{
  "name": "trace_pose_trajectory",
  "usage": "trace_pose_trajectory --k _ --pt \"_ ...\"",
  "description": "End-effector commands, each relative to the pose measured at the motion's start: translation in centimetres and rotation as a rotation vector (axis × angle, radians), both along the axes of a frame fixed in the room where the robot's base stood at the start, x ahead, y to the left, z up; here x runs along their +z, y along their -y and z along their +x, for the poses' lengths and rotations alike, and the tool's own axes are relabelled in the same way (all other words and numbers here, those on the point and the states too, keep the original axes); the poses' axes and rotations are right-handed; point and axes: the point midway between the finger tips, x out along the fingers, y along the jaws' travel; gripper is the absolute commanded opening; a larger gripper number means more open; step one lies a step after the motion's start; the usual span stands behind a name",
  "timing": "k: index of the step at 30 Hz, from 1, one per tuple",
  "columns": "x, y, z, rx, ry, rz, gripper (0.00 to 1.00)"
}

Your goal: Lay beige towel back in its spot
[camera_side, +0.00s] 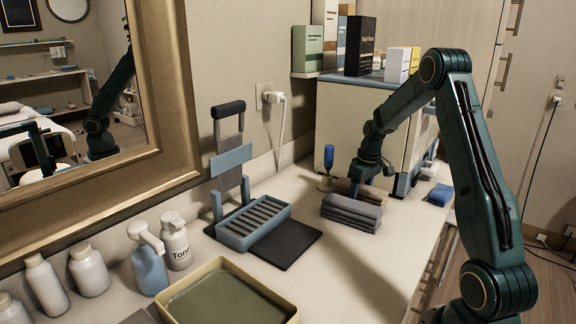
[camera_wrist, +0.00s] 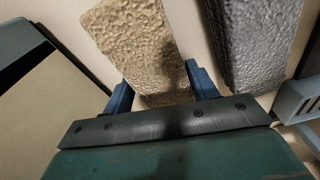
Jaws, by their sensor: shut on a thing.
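The beige towel (camera_wrist: 135,38) has a bumpy texture and lies between the two blue fingers of my gripper (camera_wrist: 160,84) in the wrist view. My gripper is shut on the towel near its closer end. In the side view my gripper (camera_side: 368,177) points down at the brownish towel (camera_side: 371,193), which is low, just behind the grey towels (camera_side: 350,213). A grey towel also shows to the right in the wrist view (camera_wrist: 258,38), beside the beige one with a narrow gap. Whether the beige towel touches the counter is hidden.
A blue-capped bottle (camera_side: 327,165) stands just left of my gripper. A cabinet (camera_side: 345,118) rises behind it. A slotted blue tray (camera_side: 254,222) and dark mat (camera_side: 285,244) are to the left. Blue cloths (camera_side: 440,194) lie to the right.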

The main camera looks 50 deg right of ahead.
Motion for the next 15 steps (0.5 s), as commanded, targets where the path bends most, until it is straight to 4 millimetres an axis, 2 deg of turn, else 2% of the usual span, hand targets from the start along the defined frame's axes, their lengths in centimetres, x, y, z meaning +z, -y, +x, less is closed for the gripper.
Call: trace_pose_trajectory --k 13,14,15 --pt "-0.48 0.00 -0.01 0.000 0.000 0.000 0.29" --pt "-0.53 0.00 -0.01 0.000 -0.001 0.000 0.60" --pt "-0.50 0.00 0.00 0.000 -0.001 0.000 0.68"
